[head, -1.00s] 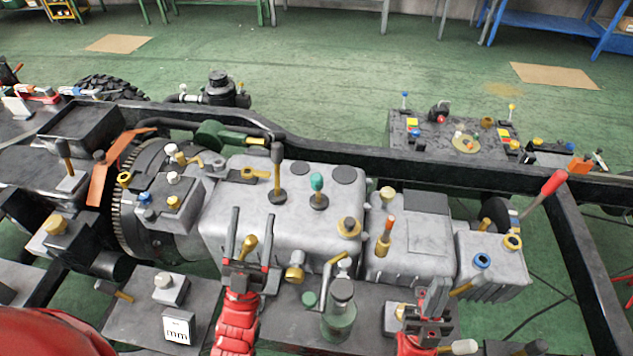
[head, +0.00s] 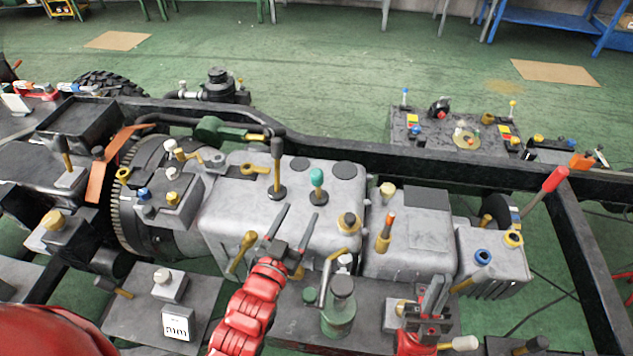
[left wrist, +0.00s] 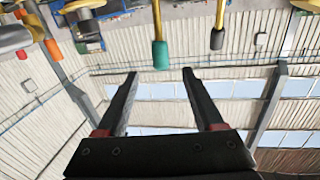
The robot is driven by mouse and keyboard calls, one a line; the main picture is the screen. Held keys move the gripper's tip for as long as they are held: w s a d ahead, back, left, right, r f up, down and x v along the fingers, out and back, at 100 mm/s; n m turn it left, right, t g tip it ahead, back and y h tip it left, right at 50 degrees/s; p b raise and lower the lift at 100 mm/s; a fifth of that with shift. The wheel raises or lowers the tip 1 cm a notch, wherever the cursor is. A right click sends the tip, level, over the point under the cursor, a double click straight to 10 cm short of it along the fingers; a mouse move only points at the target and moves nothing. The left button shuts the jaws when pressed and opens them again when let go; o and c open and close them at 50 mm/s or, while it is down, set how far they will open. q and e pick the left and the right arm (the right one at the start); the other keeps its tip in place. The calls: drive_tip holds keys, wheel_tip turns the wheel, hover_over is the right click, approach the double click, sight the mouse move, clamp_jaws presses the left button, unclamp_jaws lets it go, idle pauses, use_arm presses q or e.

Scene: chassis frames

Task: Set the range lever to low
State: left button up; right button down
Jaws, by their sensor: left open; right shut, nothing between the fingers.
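A short lever with a green knob (head: 317,180) stands on top of the grey gearbox housing (head: 225,215). A taller lever with a dark knob (head: 277,148) stands to its left. An orange-handled lever (head: 387,229) stands on the smaller housing to the right. I cannot tell which is the range lever. My left gripper (head: 296,214) is open and empty, just in front of the green-knobbed lever. In the left wrist view the green knob (left wrist: 160,56) appears between and beyond the fingertips, apart from them. My right gripper (head: 436,286) is shut and empty, low at the right.
A dark chassis rail (head: 350,153) runs behind the housings. A green-bodied bottle (head: 338,312) stands in front of the gearbox, right of my left arm. A red-handled lever (head: 546,190) rises at the far right. A control panel (head: 455,135) lies beyond the rail.

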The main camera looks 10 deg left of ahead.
sight(314, 183)
use_arm(q)
drive_tip(key=p+x, duration=0.4)
drive_tip(key=x, duration=0.7)
drive_tip(key=shift+r, duration=0.2)
drive_tip(key=shift+w+d+f, duration=0.15)
drive_tip(key=shift+w+f, duration=0.05)
drive_tip(key=shift+w, duration=0.4)
clamp_jaws()
drive_tip(key=shift+r, duration=0.1)
idle(0.4)
